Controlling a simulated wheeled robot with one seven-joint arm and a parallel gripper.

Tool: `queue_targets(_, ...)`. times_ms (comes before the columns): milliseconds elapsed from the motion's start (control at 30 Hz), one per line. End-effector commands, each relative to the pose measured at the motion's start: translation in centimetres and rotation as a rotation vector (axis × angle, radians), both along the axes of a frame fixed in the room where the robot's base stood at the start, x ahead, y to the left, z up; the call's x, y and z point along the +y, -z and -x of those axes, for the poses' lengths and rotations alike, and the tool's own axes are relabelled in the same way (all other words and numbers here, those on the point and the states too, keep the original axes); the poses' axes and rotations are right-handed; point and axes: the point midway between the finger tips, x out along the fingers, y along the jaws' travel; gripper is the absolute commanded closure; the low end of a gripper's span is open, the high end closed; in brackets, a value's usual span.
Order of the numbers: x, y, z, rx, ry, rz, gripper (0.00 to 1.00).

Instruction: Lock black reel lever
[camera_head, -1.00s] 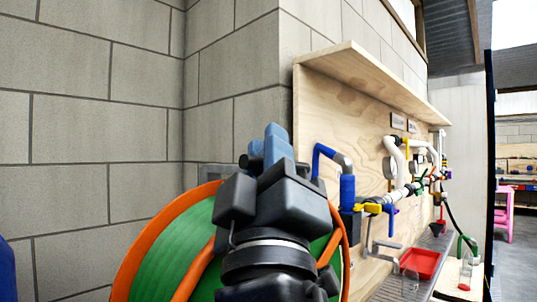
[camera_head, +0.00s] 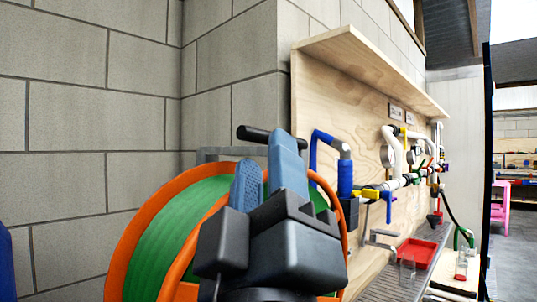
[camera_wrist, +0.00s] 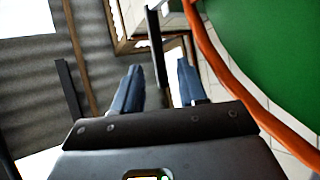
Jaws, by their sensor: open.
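The hose reel has a green side and an orange rim (camera_head: 125,240), and stands low in front of the block wall. A short black bar (camera_head: 255,134), which looks like the reel lever, lies nearly level just above and left of my blue fingertips. My gripper (camera_head: 267,150) is in front of the reel's top and hides part of it. In the wrist view my gripper (camera_wrist: 160,68) is open, and a thin black bar (camera_wrist: 154,35) shows between its fingers. I cannot tell whether it touches them.
A plywood panel (camera_head: 340,90) with a shelf carries blue and white pipes (camera_head: 395,150) right of the reel. A grey bracket (camera_head: 225,153) is behind the reel top. A red tray (camera_head: 416,252) lies on the bench. Open floor shows far right.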

Motion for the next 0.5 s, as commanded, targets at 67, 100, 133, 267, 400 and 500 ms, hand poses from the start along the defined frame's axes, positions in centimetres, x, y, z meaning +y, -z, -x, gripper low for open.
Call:
queue_targets(67,-0.06,0.79,0.61,0.001,0.0,0.001,0.58)
queue_targets(100,-0.1,0.92,0.82,0.001,0.0,0.001,0.58)
queue_targets(133,-0.13,0.99,0.93,0.0,0.0,0.0,0.58)
queue_targets(267,-0.14,1.07,1.13,0.0,0.0,0.0,0.58)
queue_targets(400,-0.14,1.03,1.12,0.0,0.0,0.0,0.58)
queue_targets(500,-0.19,1.04,1.07,0.002,0.0,-0.002,0.64)
